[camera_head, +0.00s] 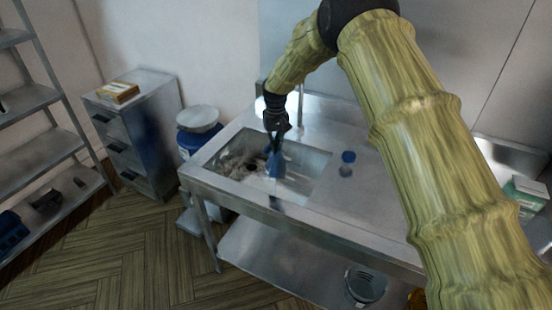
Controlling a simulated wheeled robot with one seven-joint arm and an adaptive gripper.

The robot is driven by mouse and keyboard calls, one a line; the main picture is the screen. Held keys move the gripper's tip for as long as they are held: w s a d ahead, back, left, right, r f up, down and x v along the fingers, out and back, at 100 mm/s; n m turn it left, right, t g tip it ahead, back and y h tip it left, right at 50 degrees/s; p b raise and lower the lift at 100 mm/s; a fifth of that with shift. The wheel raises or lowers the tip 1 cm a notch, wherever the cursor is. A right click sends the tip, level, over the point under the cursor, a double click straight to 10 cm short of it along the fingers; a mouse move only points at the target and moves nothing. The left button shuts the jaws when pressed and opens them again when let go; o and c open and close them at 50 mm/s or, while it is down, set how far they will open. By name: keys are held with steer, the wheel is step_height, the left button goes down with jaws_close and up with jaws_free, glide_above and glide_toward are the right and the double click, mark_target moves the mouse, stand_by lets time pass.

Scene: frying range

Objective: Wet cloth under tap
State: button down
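My gripper (276,140) is at the end of the arm, over the metal sink basin (312,178). It appears shut on a blue cloth (276,165), which hangs down from the fingers into the basin area. The fingers are dark and small here, and partly merge with the cloth. I cannot make out the tap clearly; my arm and gripper cover part of the sink's back edge. I cannot tell whether water is running or whether the cloth is wet.
A blue-capped container (347,163) stands on the counter (375,195) right of the basin. A drawer cabinet (150,150) and a blue drum (190,142) stand left of the sink. A dark bin (365,284) sits on the lower shelf. Wooden floor (130,250) is clear at lower left.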

steer(key=s, duration=0.3)
steer(key=s+a, duration=0.1)
steer(key=shift+s+r+p, duration=0.25)
steer(key=shift+s+p, duration=0.05)
steer(key=shift+s, duration=0.05)
steer(key=shift+w+d+f, duration=0.1)
stand_by(0.4)
